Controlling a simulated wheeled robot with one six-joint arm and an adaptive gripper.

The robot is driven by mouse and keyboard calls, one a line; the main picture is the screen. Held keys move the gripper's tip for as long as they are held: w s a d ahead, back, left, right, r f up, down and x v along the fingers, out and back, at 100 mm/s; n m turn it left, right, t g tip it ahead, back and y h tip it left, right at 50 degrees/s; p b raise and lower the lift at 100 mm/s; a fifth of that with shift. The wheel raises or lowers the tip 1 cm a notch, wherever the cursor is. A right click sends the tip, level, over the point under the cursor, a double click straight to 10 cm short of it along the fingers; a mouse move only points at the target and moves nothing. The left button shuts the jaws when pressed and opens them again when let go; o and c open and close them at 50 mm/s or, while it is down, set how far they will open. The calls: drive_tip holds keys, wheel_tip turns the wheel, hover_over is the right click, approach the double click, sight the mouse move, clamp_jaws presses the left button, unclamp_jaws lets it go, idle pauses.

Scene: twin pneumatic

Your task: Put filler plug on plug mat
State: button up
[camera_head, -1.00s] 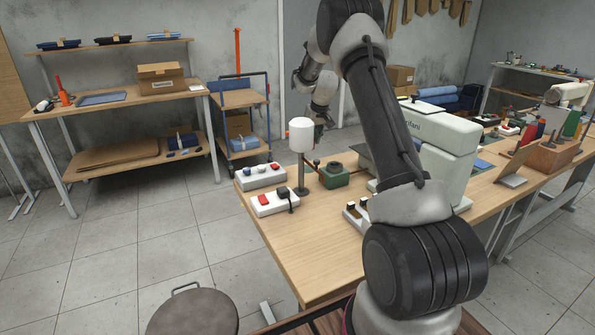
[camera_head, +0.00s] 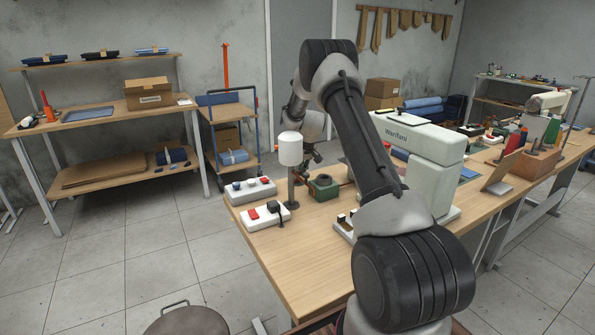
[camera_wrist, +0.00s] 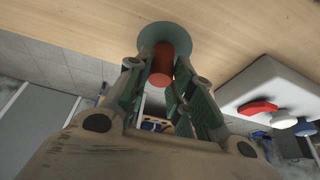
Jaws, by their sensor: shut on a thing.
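The filler plug is a red cylinder (camera_wrist: 162,66), seen in the wrist view between the fingertips of my gripper (camera_wrist: 160,70). My gripper is shut on it. Just beyond the plug, a dark green round disc, likely the plug mat (camera_wrist: 150,36), lies on the wooden table top. The plug overlaps the disc in this view; I cannot tell whether they touch. In the head view my gripper (camera_head: 313,153) is beyond the white lamp-like post, near the table's far edge. The plug and disc cannot be made out there.
A white switch box (camera_head: 251,191) with coloured buttons stands near the disc; it also shows in the wrist view (camera_wrist: 280,90). A white cylinder on a post (camera_head: 290,150), a green block (camera_head: 323,187) and a sewing machine (camera_head: 430,150) stand close by. The front table top is clear.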

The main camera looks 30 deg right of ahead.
drive_tip(key=o, duration=0.9)
drive_tip(key=shift+f, duration=0.1)
drive_tip(key=shift+r, duration=0.4)
drive_tip(key=v, duration=1.1)
drive_tip(key=shift+s+r, duration=0.2)
drive_tip(key=shift+s, duration=0.05)
